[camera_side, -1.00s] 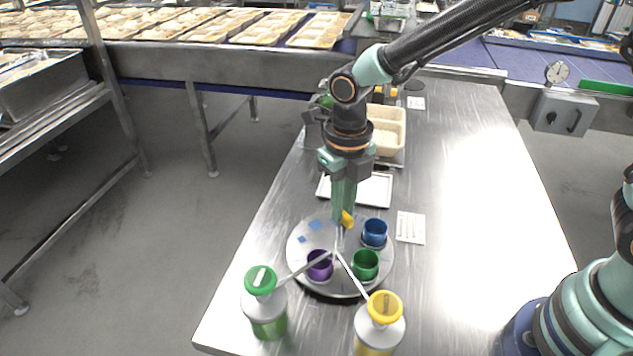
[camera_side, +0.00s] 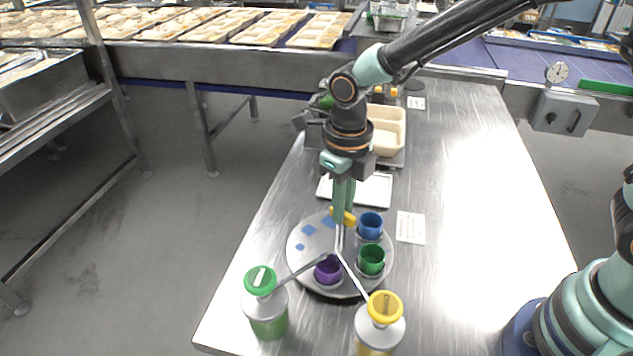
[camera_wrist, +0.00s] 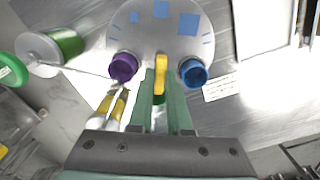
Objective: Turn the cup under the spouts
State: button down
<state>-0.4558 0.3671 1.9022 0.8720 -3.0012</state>
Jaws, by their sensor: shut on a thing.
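A round grey turntable (camera_side: 300,262) carries a purple cup (camera_side: 328,271), a green cup (camera_side: 371,261) and a blue cup (camera_side: 370,226). My gripper (camera_side: 343,214) is shut on the turntable's yellow handle (camera_side: 349,219). The wrist view shows the handle (camera_wrist: 160,70) between my fingers, with the purple cup (camera_wrist: 123,67) left and the blue cup (camera_wrist: 193,71) right; the green cup is mostly hidden there. A green pump bottle (camera_side: 267,313) and a yellow pump bottle (camera_side: 379,330) point their spouts over the turntable.
Blue marks (camera_side: 309,230) lie on the cup-free left side of the turntable. A white tray (camera_side: 376,190) and a beige container (camera_side: 388,122) stand behind it. A printed card (camera_side: 411,228) lies right of it. The table's right side is clear.

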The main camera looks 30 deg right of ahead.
jog(key=c, duration=0.9)
grip_release()
jog(key=shift+o, duration=0.2)
notch_tip(320, 180, up, 12)
